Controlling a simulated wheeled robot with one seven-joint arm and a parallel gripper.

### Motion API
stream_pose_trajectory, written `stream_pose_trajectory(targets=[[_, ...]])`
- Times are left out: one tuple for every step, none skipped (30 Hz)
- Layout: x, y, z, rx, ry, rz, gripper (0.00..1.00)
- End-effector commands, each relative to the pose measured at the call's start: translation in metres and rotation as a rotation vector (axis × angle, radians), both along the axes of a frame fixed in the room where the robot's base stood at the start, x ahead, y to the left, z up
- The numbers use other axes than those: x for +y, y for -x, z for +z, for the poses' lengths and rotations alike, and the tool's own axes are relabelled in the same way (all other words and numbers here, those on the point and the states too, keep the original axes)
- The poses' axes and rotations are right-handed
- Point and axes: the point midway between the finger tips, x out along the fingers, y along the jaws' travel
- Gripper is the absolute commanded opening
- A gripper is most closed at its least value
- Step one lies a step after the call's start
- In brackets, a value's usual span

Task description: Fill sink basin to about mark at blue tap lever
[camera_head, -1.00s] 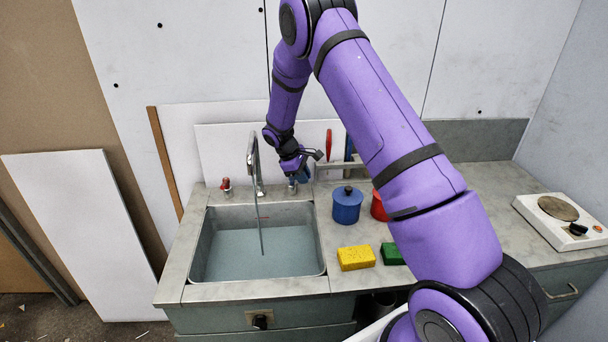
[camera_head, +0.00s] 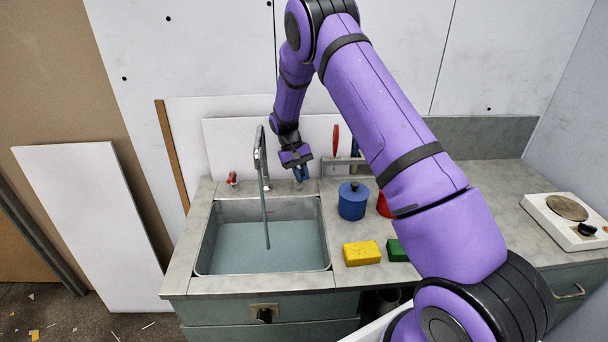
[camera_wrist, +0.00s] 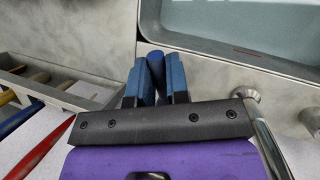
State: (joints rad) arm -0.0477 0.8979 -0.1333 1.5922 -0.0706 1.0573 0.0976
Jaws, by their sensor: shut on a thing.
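The grey sink basin (camera_head: 205,240) is set in the counter at left and holds blue-grey water (camera_head: 240,250). The curved metal tap (camera_head: 259,150) stands at its back edge, and a thin stream (camera_head: 267,230) falls from it into the water. A faint red mark shows on the basin's back wall, partly behind the stream. My gripper (camera_head: 301,175) is behind the basin, right of the tap. In the wrist view its blue fingers (camera_wrist: 155,82) are shut on the blue tap lever (camera_wrist: 155,61), whose rounded end shows between them. The lever's base is hidden.
A red-topped fitting (camera_head: 232,179) stands left of the tap. A blue pot (camera_head: 352,203), a partly hidden red pot (camera_head: 384,206), a yellow sponge (camera_head: 361,253) and a green one (camera_head: 397,250) sit right of the basin. A tool rack (camera_wrist: 60,90) is close beside my gripper.

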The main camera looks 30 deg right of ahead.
Motion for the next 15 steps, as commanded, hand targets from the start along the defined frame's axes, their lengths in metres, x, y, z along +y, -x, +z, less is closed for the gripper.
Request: stream_pose_trajectory(targets=[[0.0009, -0.0008, 0.0004, -0.002, 0.000, -0.021, 0.00], [0.0014, -0.0010, 0.0004, -0.002, -0.001, -0.032, 0.00], [0.0021, -0.0011, 0.0004, -0.002, -0.001, -0.047, 0.00], [0.0025, -0.0013, 0.0004, -0.003, 0.000, -0.057, 0.00], [0.0029, -0.0014, 0.0004, -0.002, 0.000, -0.066, 0.00], [0.0032, -0.0014, 0.0004, -0.002, 0.000, -0.074, 0.00], [0.0034, -0.0016, 0.0004, -0.002, 0.000, -0.080, 0.00], [0.0036, -0.0016, 0.0004, -0.002, 0.000, -0.086, 0.00], [0.0039, -0.0016, 0.0004, -0.002, 0.000, -0.092, 0.00], [0.0041, -0.0017, 0.0005, -0.002, 0.000, -0.095, 0.00], [0.0042, -0.0017, 0.0005, -0.002, 0.001, -0.099, 0.00], [0.0044, -0.0017, 0.0005, -0.002, -0.001, -0.101, 0.00], [0.0044, -0.0017, 0.0005, -0.002, 0.000, -0.103, 0.00], [0.0044, -0.0018, 0.0005, -0.002, 0.001, -0.104, 0.00], [0.0044, -0.0018, 0.0005, -0.002, 0.000, -0.104, 0.00]])
